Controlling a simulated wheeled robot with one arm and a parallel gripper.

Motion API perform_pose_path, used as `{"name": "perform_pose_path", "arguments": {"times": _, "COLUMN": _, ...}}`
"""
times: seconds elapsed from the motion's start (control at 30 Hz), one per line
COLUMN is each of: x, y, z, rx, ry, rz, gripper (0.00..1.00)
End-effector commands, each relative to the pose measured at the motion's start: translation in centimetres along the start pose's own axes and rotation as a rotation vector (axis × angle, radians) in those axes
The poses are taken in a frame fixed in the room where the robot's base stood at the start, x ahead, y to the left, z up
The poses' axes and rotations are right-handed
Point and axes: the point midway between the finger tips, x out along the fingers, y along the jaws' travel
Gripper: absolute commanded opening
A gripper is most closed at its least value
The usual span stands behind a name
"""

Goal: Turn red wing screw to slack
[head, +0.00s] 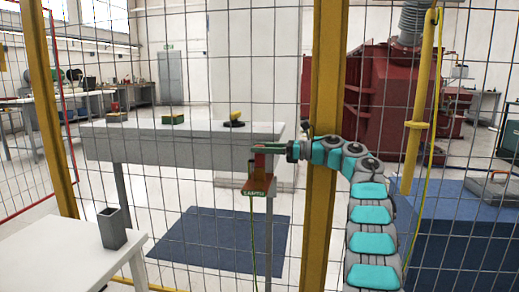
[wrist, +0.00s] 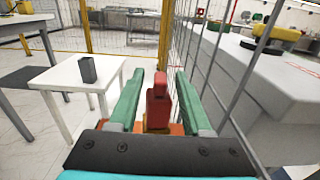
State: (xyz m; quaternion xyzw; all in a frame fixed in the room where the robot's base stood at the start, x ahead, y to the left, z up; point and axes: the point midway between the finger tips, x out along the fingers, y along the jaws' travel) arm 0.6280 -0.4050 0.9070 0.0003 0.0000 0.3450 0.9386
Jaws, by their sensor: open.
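The red wing screw (wrist: 157,106) stands upright between the two green fingers of my gripper (wrist: 160,76) in the wrist view. The fingers are apart, with a visible gap on each side of the screw. An orange-red part (wrist: 150,129) shows around the screw's foot. In the head view, my gripper (head: 261,147) reaches left to the red fitting (head: 261,163) at the table's right end. Below it is a red bracket with a green label reading EARTH (head: 258,193). The fingers partly cover the screw there.
A wire mesh fence with yellow posts (head: 327,120) stands close by. A grey table (head: 180,137) carries a yellow-handled tool (head: 235,119) and a yellow-green block (head: 172,118). A white table (head: 70,245) holds a grey square cup (head: 111,228). A yellow-green cable (head: 253,235) hangs below the bracket.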

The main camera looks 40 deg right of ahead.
Motion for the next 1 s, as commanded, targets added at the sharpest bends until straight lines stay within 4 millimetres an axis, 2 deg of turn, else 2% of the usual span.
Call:
{"name": "perform_pose_path", "arguments": {"times": 0.3, "x": -4.8, "y": -0.1, "z": 0.0, "rx": -0.002, "ry": 0.000, "rz": -0.002, "gripper": 0.49}}
{"name": "perform_pose_path", "arguments": {"times": 0.43, "x": -6.0, "y": 0.0, "z": 0.1, "rx": -0.001, "ry": 0.000, "rz": 0.001, "gripper": 0.49}}
{"name": "perform_pose_path", "arguments": {"times": 0.63, "x": -7.0, "y": 0.0, "z": -0.1, "rx": 0.001, "ry": 0.000, "rz": -0.001, "gripper": 0.49}}
{"name": "perform_pose_path", "arguments": {"times": 1.0, "x": -6.8, "y": -0.1, "z": 0.3, "rx": 0.005, "ry": -0.007, "rz": -0.003, "gripper": 0.49}}
